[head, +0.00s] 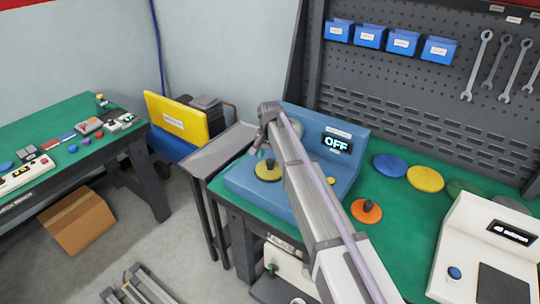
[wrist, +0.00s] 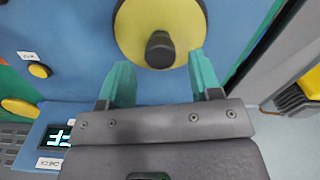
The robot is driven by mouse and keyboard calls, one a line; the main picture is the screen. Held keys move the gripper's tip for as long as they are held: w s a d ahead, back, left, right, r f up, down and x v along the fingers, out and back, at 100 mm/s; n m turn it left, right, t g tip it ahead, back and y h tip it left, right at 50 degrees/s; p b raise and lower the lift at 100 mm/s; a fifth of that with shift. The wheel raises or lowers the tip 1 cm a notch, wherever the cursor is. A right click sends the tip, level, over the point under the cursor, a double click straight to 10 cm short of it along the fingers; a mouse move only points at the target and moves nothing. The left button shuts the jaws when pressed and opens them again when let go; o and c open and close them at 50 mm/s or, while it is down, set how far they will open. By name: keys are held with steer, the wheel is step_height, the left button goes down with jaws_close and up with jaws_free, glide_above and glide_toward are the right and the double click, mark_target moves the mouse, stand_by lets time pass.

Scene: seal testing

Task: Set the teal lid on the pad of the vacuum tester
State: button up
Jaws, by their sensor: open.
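The vacuum tester (head: 245,187) is a blue machine on the green bench, and its display (head: 336,144) reads OFF. A yellow lid (head: 268,171) with a dark knob sits on its dark round pad; the wrist view also shows the lid (wrist: 187,25), with the pad's dark rim (wrist: 119,38) around it. My gripper (wrist: 160,58) is open above the yellow lid, its teal fingers on either side of the knob (wrist: 160,49) in that view. Contact with the knob cannot be told.
An orange lid (head: 366,212) with a dark knob lies right of the tester. Blue (head: 390,166), yellow (head: 425,179), and dark green (head: 462,187) discs lie behind it. A white device (head: 475,235) stands front right. A grey side table (head: 222,150) adjoins the bench's left.

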mark_target(270, 161)
step_height(270, 161, up, 8)
steer(key=p, duration=0.6)
steer(key=shift+r+p, duration=0.25)
steer(key=shift+p, duration=0.05)
steer(key=s+d+n, duration=0.1)
steer(key=s+d, duration=1)
steer(key=s, duration=0.5)
steer(key=s+d+n, duration=0.2)
steer(key=s+d, duration=0.9)
steer(key=s, duration=0.5)
steer(key=shift+d, duration=0.2)
